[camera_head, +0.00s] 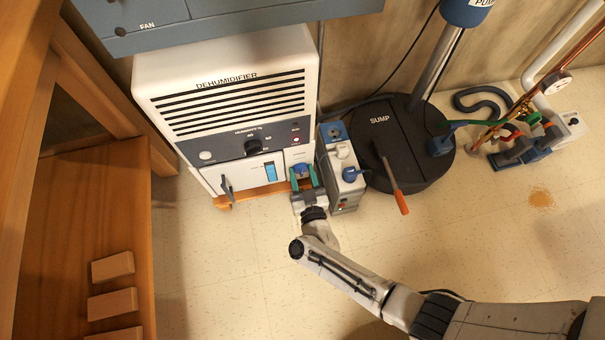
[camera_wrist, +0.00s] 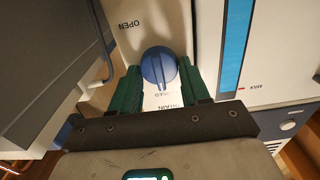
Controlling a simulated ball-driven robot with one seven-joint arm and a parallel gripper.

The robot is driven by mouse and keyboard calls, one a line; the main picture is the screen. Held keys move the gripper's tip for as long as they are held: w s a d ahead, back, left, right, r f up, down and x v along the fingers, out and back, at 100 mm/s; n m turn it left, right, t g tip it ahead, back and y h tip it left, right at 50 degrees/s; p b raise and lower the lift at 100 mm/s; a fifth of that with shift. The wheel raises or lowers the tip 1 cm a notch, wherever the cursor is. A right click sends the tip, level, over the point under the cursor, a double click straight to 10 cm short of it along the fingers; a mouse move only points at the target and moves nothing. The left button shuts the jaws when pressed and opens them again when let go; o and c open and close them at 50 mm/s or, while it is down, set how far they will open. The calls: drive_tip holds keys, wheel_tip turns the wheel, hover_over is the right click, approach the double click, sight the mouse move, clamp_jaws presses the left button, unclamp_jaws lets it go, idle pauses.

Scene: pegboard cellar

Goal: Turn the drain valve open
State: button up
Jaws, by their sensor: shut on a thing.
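The drain valve is a round blue knob (camera_wrist: 160,66) with a raised ridge, on the white front of the dehumidifier (camera_head: 222,95). In the wrist view its ridge runs nearly up and down the picture. An OPEN label shows at the knob's upper left, and a DRAIN label lies below it, partly hidden. In the head view the knob (camera_head: 301,169) is small at the unit's lower right. My gripper (camera_wrist: 160,80) has its green fingers on either side of the knob, shut on it. It also shows in the head view (camera_head: 302,178).
A grey box with a blue plug (camera_head: 350,174) stands close to the right of my gripper. The sump lid (camera_head: 410,140) with an orange-handled tool (camera_head: 398,192) lies beyond it. The unit's door handle (camera_head: 226,188) sticks out at left. Wooden shelving fills the far left.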

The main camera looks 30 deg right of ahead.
drive_tip(key=shift+m, duration=0.3)
drive_tip(key=shift+s+d+f+m+b, duration=0.1)
drive_tip(key=shift+m+b, duration=0.25)
drive_tip(key=shift+m, duration=2.5)
drive_tip(key=shift+d+f+m+b, duration=0.1)
drive_tip(key=shift+m+b, duration=0.3)
drive_tip(key=shift+m, duration=2.5)
drive_tip(key=shift+s+f+m+b, duration=0.1)
drive_tip(key=shift+m+b, duration=0.25)
drive_tip(key=shift+m, duration=2.5)
drive_tip(key=o, duration=0.7)
drive_tip(key=shift+w, duration=0.1)
drive_tip(key=shift+o, duration=0.2)
drive_tip(key=p+v, duration=0.2)
drive_tip(key=v, duration=0.9)
drive_tip(key=shift+p, duration=0.35)
